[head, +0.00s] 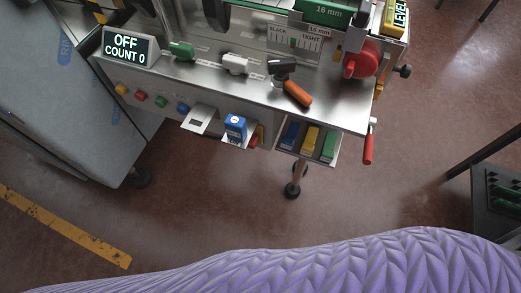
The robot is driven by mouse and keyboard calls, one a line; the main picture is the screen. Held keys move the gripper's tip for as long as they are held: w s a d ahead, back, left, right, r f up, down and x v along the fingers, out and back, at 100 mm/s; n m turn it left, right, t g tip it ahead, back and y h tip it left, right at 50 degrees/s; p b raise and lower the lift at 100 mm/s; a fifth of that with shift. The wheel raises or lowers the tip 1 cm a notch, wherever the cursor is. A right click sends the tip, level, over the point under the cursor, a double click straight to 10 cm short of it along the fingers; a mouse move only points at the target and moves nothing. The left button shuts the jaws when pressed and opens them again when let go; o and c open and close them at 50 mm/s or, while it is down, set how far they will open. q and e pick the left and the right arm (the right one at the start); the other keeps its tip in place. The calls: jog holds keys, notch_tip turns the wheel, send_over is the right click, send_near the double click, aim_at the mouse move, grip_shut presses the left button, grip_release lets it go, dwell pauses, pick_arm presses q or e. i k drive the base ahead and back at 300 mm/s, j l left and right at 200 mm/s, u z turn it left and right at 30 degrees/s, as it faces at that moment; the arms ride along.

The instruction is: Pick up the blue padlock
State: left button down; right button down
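A small blue block-shaped item with a pale label, which looks like the blue padlock (235,127), stands on a small metal ledge (235,143) at the front of the steel machine. A red item (254,141) and a yellow one sit close to its right. Neither of my grippers is in the head view, so I see nothing holding the padlock.
A tray (316,158) right of the padlock holds blue, yellow and green items. An empty-looking metal plate (198,119) juts out to its left. An orange-handled lever (297,93) and a red-handled lever (368,148) stick out nearby. Floor in front is mostly clear.

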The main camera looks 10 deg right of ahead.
aim_at(236, 127)
jog(key=z, duration=4.25)
jog(key=u, duration=0.45)
jog(key=k+u, duration=0.1)
jog(key=u, duration=0.85)
jog(key=k+u, duration=0.1)
jog(key=u, duration=1.3)
jog(key=j+u, duration=0.1)
jog(key=u, duration=0.4)
jog(key=j+u, duration=0.1)
jog(key=u, duration=0.35)
jog(key=k+j, duration=0.05)
